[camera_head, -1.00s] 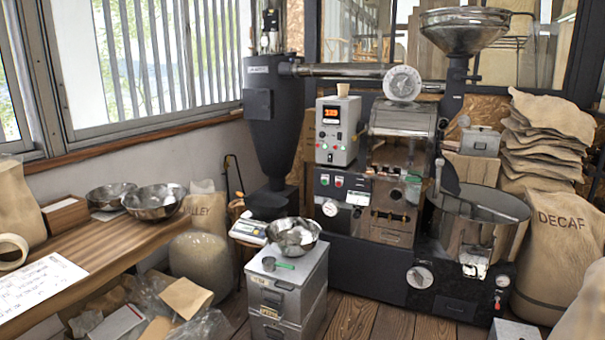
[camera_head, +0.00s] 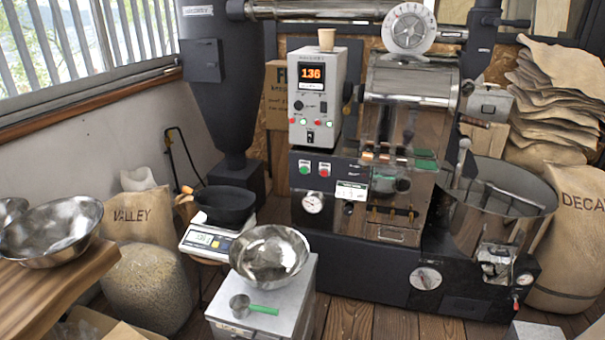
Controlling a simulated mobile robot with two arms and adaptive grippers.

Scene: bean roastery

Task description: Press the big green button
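The big green button (camera_head: 304,167) is on the dark front panel of the roaster (camera_head: 372,270), left of a red button (camera_head: 324,169) of similar size. It lies below the grey control box (camera_head: 318,95) and above a round dial gauge (camera_head: 313,202). Nothing covers the green button. Small green and red lights or buttons (camera_head: 304,121) also sit on the control box. Neither of my grippers shows in the head view.
A grey cabinet (camera_head: 300,300) stands before the roaster, bearing a steel bowl (camera_head: 269,254) and a green-handled scoop (camera_head: 250,308). A scale (camera_head: 207,243) with a dark pan (camera_head: 225,205) is beside it. A wooden bench (camera_head: 60,287) is at left. Sacks (camera_head: 570,225) stand at right.

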